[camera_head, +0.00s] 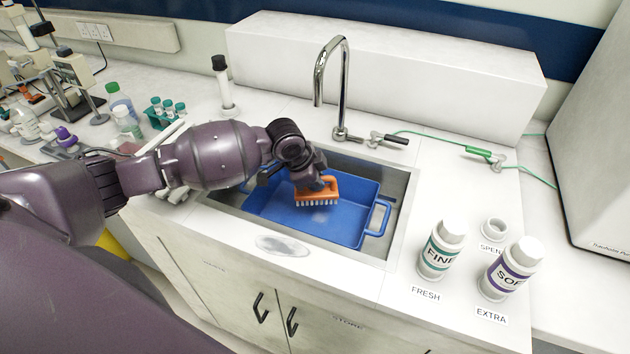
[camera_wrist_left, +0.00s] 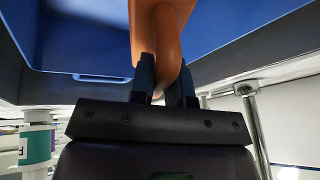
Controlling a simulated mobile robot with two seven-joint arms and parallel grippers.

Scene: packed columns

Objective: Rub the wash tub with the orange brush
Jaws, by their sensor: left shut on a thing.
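The blue wash tub (camera_head: 340,222) sits in the metal sink basin, with a handle loop at its right end. The orange brush (camera_head: 316,190) has pale bristles facing down over the tub's inside. Whether the bristles touch the tub floor I cannot tell. My left gripper (camera_head: 312,178) is shut on the brush handle from above. In the left wrist view the gripper (camera_wrist_left: 166,85) has both dark fingers around the orange handle (camera_wrist_left: 166,40), and the tub's blue wall (camera_wrist_left: 60,50) shows beyond. My right gripper is not in view.
A chrome tap (camera_head: 345,90) stands behind the sink. A FINE bottle (camera_head: 440,252) and a SOFT bottle (camera_head: 508,272) stand right of the sink, near an open white ring (camera_head: 495,229). A green hose (camera_head: 480,152) lies at the back right. Bottles and lab gear crowd the left.

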